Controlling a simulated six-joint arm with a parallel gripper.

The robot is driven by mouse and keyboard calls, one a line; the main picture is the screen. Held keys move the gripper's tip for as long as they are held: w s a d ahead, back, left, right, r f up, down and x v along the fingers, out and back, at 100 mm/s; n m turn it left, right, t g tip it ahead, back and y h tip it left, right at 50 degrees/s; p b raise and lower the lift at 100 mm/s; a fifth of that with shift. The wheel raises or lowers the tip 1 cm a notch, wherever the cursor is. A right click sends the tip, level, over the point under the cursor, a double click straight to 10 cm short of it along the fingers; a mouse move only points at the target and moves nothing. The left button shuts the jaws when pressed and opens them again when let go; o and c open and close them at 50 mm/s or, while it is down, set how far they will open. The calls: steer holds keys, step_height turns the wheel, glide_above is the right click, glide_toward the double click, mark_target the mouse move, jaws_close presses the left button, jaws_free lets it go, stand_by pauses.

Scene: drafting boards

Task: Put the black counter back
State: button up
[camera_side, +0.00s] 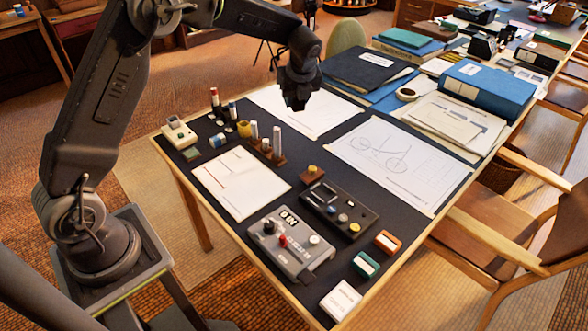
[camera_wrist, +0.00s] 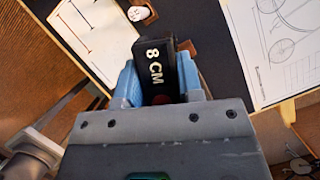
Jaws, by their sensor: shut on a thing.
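My gripper (camera_side: 298,98) hangs above the far left part of the dark drafting board, over a white sheet. In the wrist view its two blue fingers (camera_wrist: 158,82) are shut on a black block (camera_wrist: 157,65) with white "8 CM" lettering. The block stands between the fingers, with a small red part low on it. I see no other thing that is clearly the black counter, and cannot tell if this block is it. In the side view the held block blends into the dark gripper.
A black tray (camera_side: 368,216) with round pieces lies near the middle front, beside a grey control box (camera_side: 282,262). Upright cylinders stand in a brown holder (camera_side: 256,156). A white sheet (camera_side: 240,182) lies flat at left.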

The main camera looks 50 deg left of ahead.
mark_target(293, 167)
step_height(293, 167, down, 22)
steer(key=shift+a+f, duration=0.1)
steer(key=shift+a, duration=0.05)
stand_by(0.5)
steer(key=shift+s, duration=0.1)
steer(key=shift+f, duration=0.2)
steer(key=o, duration=1)
steer(key=shift+r, duration=0.15)
